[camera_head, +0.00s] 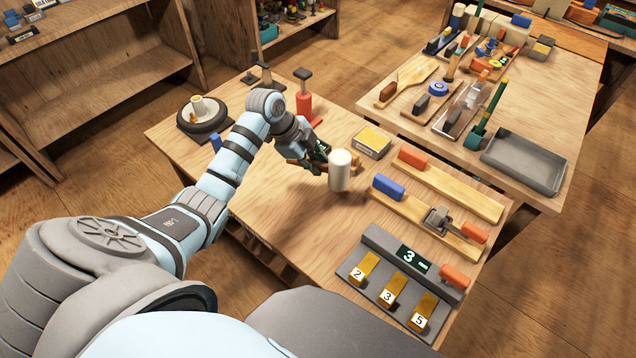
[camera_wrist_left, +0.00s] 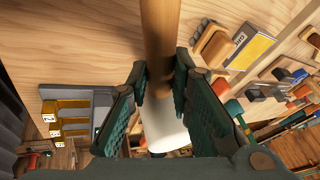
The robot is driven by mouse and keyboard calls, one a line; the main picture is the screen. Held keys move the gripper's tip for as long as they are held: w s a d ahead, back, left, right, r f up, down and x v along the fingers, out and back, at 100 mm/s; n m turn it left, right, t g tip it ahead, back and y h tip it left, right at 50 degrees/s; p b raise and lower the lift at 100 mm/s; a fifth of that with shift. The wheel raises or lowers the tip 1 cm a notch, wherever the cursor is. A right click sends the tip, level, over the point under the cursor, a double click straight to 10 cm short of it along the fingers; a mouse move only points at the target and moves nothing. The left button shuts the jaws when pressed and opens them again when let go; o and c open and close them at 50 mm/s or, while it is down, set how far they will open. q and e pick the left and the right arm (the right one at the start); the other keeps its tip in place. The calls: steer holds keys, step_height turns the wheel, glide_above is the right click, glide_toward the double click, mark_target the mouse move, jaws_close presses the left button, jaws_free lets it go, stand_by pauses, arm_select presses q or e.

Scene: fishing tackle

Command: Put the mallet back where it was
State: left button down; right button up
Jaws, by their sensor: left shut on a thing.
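The mallet has a white cylindrical head (camera_head: 340,171) and a brown wooden handle (camera_wrist_left: 160,35). My left gripper (camera_head: 316,156) is shut on the handle, close to the head, over the middle of the near table. In the head view the gripper hides part of the handle. Whether the mallet touches the table is unclear. My right gripper is not in view.
A yellow-topped box (camera_head: 371,141) sits right of the mallet. Boards with red and blue blocks (camera_head: 455,190) and a grey unit (camera_head: 360,258) with numbered yellow keys lie nearer the right edge.

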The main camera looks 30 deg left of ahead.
arm_select(q)
step_height(320, 180, down, 7)
steer(key=shift+s+d+f+b, duration=0.1)
steer(key=shift+b, duration=0.35)
steer(key=c, duration=1.4)
jaws_free()
steer(key=shift+c, duration=0.2)
steer(key=p+v, duration=0.2)
steer(key=v, duration=1)
